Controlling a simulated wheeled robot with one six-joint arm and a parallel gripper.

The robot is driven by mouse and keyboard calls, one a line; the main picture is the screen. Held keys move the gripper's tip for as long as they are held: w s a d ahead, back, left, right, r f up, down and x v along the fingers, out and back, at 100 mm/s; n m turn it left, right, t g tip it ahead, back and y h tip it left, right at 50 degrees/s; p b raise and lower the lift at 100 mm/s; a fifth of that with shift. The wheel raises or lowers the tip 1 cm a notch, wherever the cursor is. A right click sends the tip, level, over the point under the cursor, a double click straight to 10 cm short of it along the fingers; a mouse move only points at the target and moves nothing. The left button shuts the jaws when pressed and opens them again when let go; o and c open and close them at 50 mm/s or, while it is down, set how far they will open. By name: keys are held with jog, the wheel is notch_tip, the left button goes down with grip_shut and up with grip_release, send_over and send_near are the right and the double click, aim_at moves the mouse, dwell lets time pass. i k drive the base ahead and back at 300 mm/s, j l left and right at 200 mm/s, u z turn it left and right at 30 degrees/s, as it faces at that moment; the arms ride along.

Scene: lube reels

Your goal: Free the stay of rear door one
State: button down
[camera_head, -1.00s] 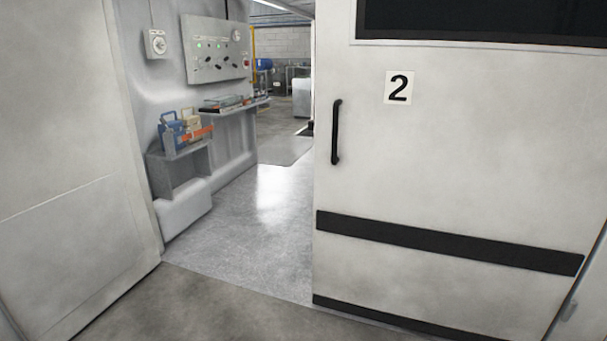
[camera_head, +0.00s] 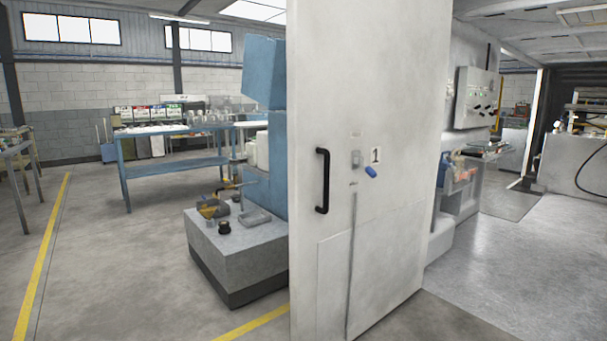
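Rear door one (camera_head: 400,120), a tall off-white door, stands open in the middle of the view and bears a small plate with the number 1 (camera_head: 376,156). A black bar handle (camera_head: 322,181) is on its left side. A small grey fitting (camera_head: 355,158) and a blue knob or grip (camera_head: 371,171) sit beside the number. A thin grey rod (camera_head: 352,260), possibly the stay, runs almost straight down the door face below them. I cannot tell how the rod is held at its lower end. My gripper is not in view.
Left of the door, a grey block (camera_head: 240,255) with small tools stands by a blue machine (camera_head: 264,75). A blue workbench (camera_head: 180,160) is behind. Yellow lines mark open floor at left. Right is the interior floor (camera_head: 500,270) with a control panel (camera_head: 477,97) on its wall.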

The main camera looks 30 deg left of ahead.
aim_at(369, 171)
jog(key=k+j+u, duration=0.15)
jog(key=j, duration=0.85)
jog(key=j+u, duration=0.15)
jog(key=j, duration=0.85)
